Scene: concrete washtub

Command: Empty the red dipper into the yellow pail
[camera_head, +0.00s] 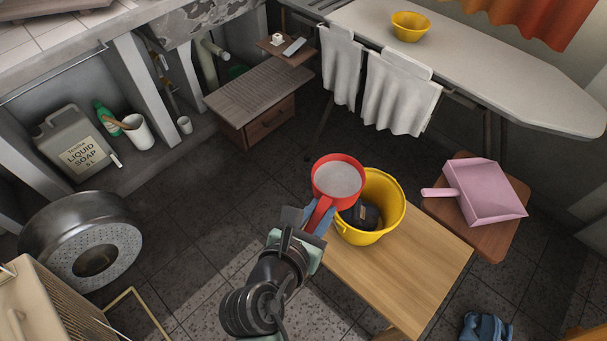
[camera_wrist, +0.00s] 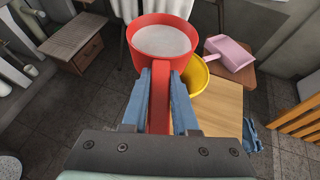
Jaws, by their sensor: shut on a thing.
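The red dipper (camera_head: 339,160) is a round cup with a straight handle, and pale grey contents show inside it. My gripper (camera_head: 318,215) is shut on its handle, as the wrist view also shows, with blue fingers (camera_wrist: 160,98) on both sides of the handle. The cup looks about level and overlaps the left rim of the yellow pail (camera_head: 389,196) in the head view; its height above the rim is hard to tell. A dark object (camera_head: 362,215) lies inside the pail. In the wrist view the pail (camera_wrist: 199,76) is partly hidden behind the dipper.
The pail stands on a light wooden table (camera_head: 405,265). A pink dustpan (camera_head: 484,190) lies on a brown stool at the right. An ironing board (camera_head: 470,60) with white towels and a yellow bowl (camera_head: 410,27) stands behind. Dark tiled floor is open at the left.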

